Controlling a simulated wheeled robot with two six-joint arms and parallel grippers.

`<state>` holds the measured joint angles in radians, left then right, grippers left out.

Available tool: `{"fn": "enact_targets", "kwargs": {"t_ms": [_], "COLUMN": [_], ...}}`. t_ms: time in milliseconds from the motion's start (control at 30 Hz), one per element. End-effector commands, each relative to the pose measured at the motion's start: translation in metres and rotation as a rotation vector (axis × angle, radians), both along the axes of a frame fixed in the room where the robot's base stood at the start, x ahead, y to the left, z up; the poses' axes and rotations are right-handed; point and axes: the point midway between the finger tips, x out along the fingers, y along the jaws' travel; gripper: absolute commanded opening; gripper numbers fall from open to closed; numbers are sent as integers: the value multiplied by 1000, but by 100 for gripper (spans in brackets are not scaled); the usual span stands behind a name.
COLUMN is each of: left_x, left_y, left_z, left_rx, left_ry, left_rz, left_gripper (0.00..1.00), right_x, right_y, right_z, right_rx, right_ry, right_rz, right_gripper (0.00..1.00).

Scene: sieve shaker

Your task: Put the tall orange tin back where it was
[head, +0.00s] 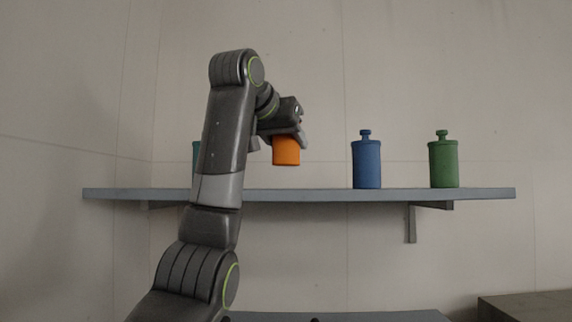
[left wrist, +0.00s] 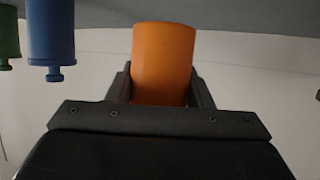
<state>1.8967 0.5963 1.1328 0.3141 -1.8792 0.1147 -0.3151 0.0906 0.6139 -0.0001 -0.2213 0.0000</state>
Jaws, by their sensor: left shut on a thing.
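The orange tin (head: 286,151) is upright in my left gripper (head: 289,138), with its lower part showing below the jaws. Its bottom is a little above the level of the shelf top (head: 320,195), so it appears raised clear of it. In the left wrist view the orange tin (left wrist: 163,65) sits between the two fingers (left wrist: 160,88), which are shut on it. That view is upside down, with the shelf (left wrist: 250,15) along the top. The tin's upper end is hidden by the gripper. My right gripper is not in view.
A blue tin (head: 367,163) and a green tin (head: 443,163) stand on the shelf to the right. A teal tin (head: 196,160) at the left is mostly hidden behind my arm. The shelf between the orange and blue tins is bare. A dark box (head: 525,307) is at lower right.

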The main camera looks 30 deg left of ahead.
Motion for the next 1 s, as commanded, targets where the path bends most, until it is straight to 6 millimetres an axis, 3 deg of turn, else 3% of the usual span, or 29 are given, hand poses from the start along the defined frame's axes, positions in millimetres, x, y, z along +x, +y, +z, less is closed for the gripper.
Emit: {"fn": "enact_targets", "kwargs": {"t_ms": [300, 533, 1000], "left_x": [0, 0, 0], "left_y": [0, 0, 0], "left_z": [-19, -41, -49], "left_rx": [1, 1, 0], "left_ry": [-1, 0, -1], "left_rz": [0, 0, -1], "left_gripper": [23, 23, 23], "right_x": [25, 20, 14], "right_y": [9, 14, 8], "right_z": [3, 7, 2], "right_rx": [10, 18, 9], "right_ry": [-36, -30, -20], "right_rz": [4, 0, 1], "right_gripper": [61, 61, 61]}}
